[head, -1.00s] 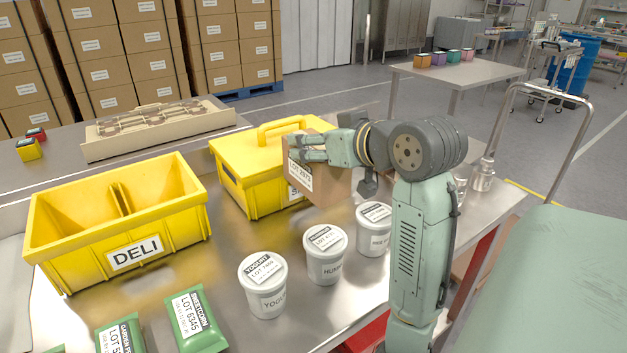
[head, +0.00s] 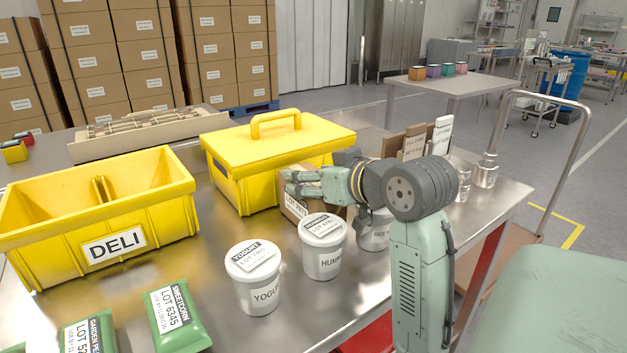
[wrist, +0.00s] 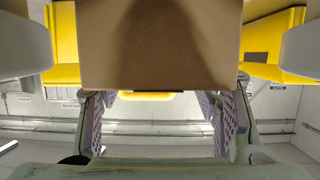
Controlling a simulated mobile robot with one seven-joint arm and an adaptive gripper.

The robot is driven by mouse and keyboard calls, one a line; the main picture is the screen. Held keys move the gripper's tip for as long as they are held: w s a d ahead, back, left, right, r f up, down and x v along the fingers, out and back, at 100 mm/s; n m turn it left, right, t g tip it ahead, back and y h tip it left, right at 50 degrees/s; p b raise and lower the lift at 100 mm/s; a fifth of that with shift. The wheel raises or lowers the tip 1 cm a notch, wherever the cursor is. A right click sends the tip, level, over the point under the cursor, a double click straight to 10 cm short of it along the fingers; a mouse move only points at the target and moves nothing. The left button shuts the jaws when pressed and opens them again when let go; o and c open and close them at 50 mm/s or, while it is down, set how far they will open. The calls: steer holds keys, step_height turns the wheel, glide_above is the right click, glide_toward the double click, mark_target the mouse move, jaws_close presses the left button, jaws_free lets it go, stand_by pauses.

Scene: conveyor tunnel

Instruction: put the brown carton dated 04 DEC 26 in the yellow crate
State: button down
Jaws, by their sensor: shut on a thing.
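A brown carton (head: 295,207) with a white lot label is held in my gripper (head: 298,184), in front of the lidded yellow box; its date is too small to read. The carton also fills the upper middle of the wrist view (wrist: 160,45). My gripper is shut on it, with its fingers at the carton's upper part. An open yellow crate (head: 150,225) marked DELI, with a divider inside, stands at the left, apart from the carton. I cannot tell whether the carton touches the table.
The yellow box (head: 230,143) has a closed lid with a handle. A yogurt tub (head: 253,285), a hummus tub (head: 322,255) and a third, partly hidden tub (head: 376,235) stand close in front. Green bags (head: 180,318) lie front left. Upright cartons (head: 412,143) stand behind my arm.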

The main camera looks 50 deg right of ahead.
steer(key=c, duration=1)
jaws_free()
steer(key=shift+f, duration=0.2)
steer(key=o, duration=0.5)
steer(key=shift+r, duration=0.1)
